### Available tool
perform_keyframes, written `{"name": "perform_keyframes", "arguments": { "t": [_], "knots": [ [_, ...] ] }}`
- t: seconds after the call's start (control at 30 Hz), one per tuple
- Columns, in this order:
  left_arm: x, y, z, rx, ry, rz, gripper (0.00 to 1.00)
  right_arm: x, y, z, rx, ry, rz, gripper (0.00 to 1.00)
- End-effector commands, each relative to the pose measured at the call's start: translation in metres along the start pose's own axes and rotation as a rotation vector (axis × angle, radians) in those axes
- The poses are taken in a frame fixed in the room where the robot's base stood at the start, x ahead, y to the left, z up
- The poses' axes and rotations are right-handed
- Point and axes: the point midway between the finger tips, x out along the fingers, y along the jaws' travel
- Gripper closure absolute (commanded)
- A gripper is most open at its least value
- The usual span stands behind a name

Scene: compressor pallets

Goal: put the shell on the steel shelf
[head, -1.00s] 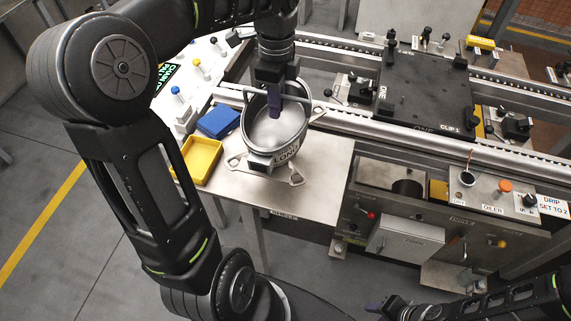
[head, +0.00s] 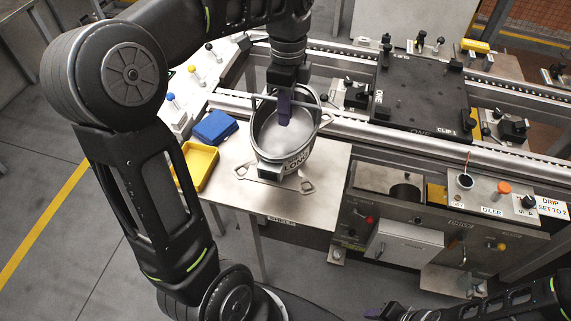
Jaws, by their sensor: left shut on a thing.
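The shell (head: 296,161) is a round, open-topped steel vessel with dark lettering on its side and flat feet with holes. The gripper hides part of the inside. My right gripper (head: 382,312) is low at the bottom edge, away from the shell; its fingers are unclear.
A blue tray (head: 214,127) and a yellow tray (head: 198,167) are left of the shell. A control panel with knobs (head: 181,122) lies beyond them. The conveyor rail (head: 350,128) runs behind, carrying a black pallet (head: 425,97). An oiler box (head: 488,192) stands right. The shelf's right part is clear.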

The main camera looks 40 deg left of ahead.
Motion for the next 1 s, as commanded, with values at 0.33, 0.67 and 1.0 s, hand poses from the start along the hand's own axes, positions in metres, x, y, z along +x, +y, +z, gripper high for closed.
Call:
{"name": "perform_keyframes", "arguments": {
  "t": [0.33,0.67,1.0],
  "knots": [
    [0.035,-0.004,0.000,0.001,-0.001,-0.001,1.00,-0.003,-0.001,0.000,0.000,0.000,0.000,0.64],
    [0.060,-0.008,0.000,0.000,0.001,-0.005,1.00,-0.004,-0.002,0.000,0.000,0.000,0.000,0.64],
    [0.067,-0.008,0.000,0.000,0.000,-0.002,1.00,-0.004,-0.002,0.000,0.000,0.000,0.000,0.64]
  ]
}}
